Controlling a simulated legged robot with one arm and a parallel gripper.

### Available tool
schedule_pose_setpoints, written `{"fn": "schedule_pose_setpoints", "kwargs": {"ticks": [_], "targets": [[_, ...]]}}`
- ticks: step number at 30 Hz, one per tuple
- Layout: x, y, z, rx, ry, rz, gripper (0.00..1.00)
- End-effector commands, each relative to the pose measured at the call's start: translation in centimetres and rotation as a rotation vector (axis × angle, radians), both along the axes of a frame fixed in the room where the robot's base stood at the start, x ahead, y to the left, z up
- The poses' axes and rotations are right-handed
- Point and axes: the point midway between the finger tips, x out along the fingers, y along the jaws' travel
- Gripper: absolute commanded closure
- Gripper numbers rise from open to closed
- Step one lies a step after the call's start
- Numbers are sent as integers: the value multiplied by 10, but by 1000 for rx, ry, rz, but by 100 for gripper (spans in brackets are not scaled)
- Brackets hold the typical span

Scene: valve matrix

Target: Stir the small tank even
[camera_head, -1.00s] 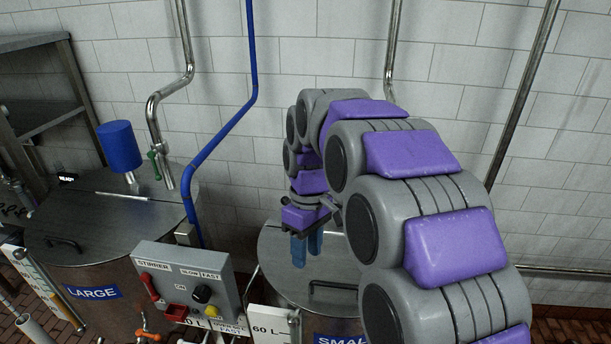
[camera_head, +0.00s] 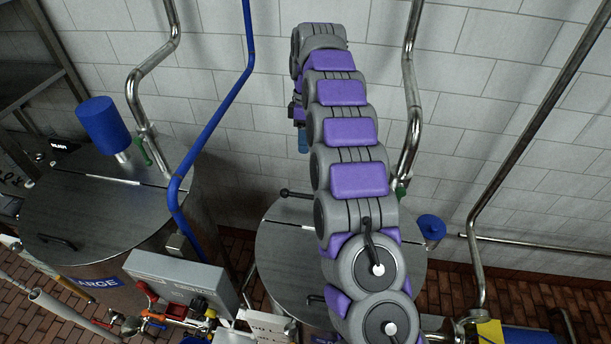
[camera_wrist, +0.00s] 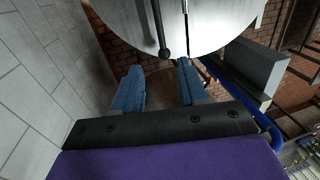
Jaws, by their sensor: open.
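The small tank (camera_head: 285,265) stands low in the middle of the head view, its round steel lid partly hidden behind my arm. A dark rod with a ball knob (camera_head: 284,192) sticks out past the lid's left rim. In the wrist view the knob (camera_wrist: 165,53) hangs down from the lid edge, just ahead of the gap between my blue fingers. My gripper (camera_wrist: 158,78) is open and empty, apart from the knob. In the head view one blue finger (camera_head: 303,140) shows against the wall, the rest hidden by my arm.
The large tank (camera_head: 95,215) with a blue motor (camera_head: 104,124) stands left. A grey control box (camera_head: 180,275) sits between the tanks. A blue pipe (camera_head: 215,120) and steel pipes (camera_head: 410,100) run up the tiled wall. A blue fitting (camera_head: 431,228) stands on the right.

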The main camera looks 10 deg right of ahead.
Motion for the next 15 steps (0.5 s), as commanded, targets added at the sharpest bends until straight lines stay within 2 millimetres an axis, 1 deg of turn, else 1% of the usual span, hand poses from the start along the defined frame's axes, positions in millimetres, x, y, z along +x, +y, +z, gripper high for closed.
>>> {"fn": "schedule_pose_setpoints", "kwargs": {"ticks": [5, 11, 15], "targets": [[1, -2, -11, 3, 0, 5, 58], [-1, 0, -33, 4, 2, 4, 58], [-6, 2, -51, 4, 5, 3, 58]]}}
